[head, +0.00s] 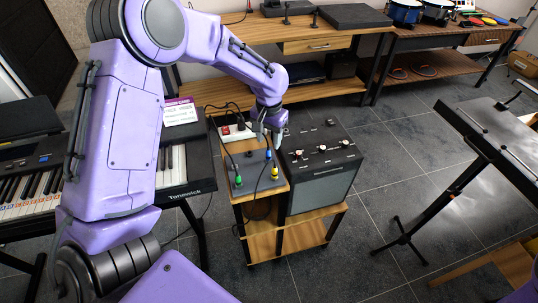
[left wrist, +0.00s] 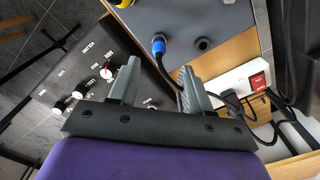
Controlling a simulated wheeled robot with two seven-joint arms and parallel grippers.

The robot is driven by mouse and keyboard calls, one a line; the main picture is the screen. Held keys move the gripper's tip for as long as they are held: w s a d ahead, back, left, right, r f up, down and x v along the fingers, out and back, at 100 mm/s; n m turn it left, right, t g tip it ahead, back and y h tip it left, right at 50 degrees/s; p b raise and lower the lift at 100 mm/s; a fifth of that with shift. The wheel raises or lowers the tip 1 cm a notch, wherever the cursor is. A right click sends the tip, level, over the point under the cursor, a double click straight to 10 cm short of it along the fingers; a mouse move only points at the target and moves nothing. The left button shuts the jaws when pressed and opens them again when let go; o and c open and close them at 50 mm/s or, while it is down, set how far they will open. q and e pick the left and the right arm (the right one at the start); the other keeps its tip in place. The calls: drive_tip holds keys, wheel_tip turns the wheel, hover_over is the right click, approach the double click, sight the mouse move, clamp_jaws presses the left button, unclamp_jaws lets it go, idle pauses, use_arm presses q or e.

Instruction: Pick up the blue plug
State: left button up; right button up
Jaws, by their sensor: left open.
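The blue plug (head: 268,154) stands on the dark grey jack panel (head: 247,181) on top of the small wooden stand. In the left wrist view the blue plug (left wrist: 158,46) shows just beyond the gap between my fingertips, with a black cable running from it. My left gripper (head: 266,138) is open and empty, pointing down near the blue plug, apart from it. Its two grey fingers also show in the left wrist view (left wrist: 160,68). My right gripper is not in view.
A green plug (head: 238,181) and a yellow plug (head: 275,171) sit in the same panel. An empty socket (left wrist: 204,43) is beside the blue plug. An amplifier (head: 318,165) with knobs stands close on the right, a power strip (head: 232,132) behind. A keyboard (head: 183,170) is left.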

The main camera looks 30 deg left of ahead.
sight(269, 150)
use_arm(q)
drive_tip(key=f, duration=0.3)
drive_tip(key=s+f+p, duration=0.1)
drive_tip(key=f, duration=0.1)
drive_tip(key=shift+d, duration=0.3)
drive_tip(key=shift+a+f, duration=0.1)
drive_tip(key=shift+f, duration=0.35)
drive_tip(key=shift+r, duration=0.1)
clamp_jaws()
